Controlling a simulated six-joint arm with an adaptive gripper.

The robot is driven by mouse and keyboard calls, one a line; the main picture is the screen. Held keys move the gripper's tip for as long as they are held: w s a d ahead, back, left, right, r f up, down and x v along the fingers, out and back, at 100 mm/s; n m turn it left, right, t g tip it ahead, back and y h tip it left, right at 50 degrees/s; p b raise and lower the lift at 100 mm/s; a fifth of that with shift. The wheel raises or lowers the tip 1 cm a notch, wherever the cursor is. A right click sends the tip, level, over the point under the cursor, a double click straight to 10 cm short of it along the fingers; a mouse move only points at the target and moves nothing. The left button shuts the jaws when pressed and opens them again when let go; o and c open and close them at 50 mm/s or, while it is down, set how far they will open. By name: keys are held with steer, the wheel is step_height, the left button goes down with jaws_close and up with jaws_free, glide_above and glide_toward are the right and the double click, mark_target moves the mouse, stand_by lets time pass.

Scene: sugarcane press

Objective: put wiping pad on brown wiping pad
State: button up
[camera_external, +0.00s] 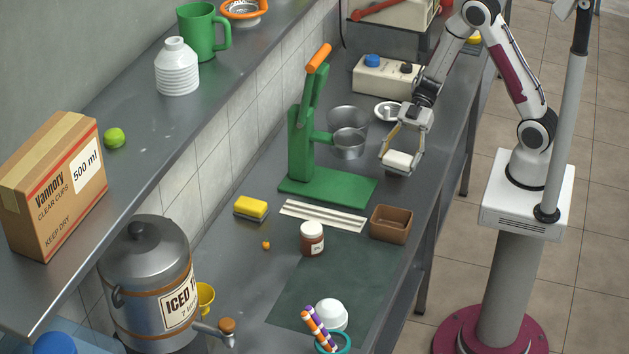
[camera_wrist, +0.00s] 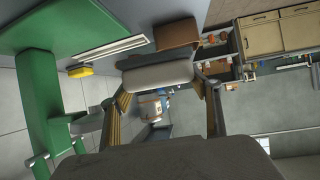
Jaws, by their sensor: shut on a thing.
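My gripper (camera_external: 400,160) is shut on a pale, off-white wiping pad (camera_external: 396,159), holding it above the counter to the right of the green press. In the wrist view the pad (camera_wrist: 158,76) spans between my two fingers (camera_wrist: 163,92). The brown thing (camera_external: 391,224) on the counter looks like a small open-topped tray with raised walls, not a flat pad. It also shows in the wrist view (camera_wrist: 177,32), beyond the held pad. The held pad is apart from it, farther back along the counter.
A green press (camera_external: 327,187) with metal cups stands left of my gripper. White strips (camera_external: 323,215), a yellow sponge (camera_external: 251,208) and a brown jar (camera_external: 312,239) lie left of the brown tray. A dark green mat (camera_external: 345,275) lies in front. The counter's right edge is close.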

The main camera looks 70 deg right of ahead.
steer(key=w+d+r+m+t, duration=0.1)
steer(key=d+r, duration=0.1)
steer(key=d, duration=0.4)
steer(key=w+d+r+m+t, duration=0.1)
steer(key=w+d+r+t, duration=0.1)
steer(key=d, duration=0.5)
steer(key=shift+w+m+h, duration=0.15)
steer(key=shift+m+h, duration=0.25)
steer(key=shift+f, duration=0.15)
steer(key=shift+f, duration=2.85)
steer(key=shift+f, duration=2.1)
steer(key=shift+f, duration=0.1)
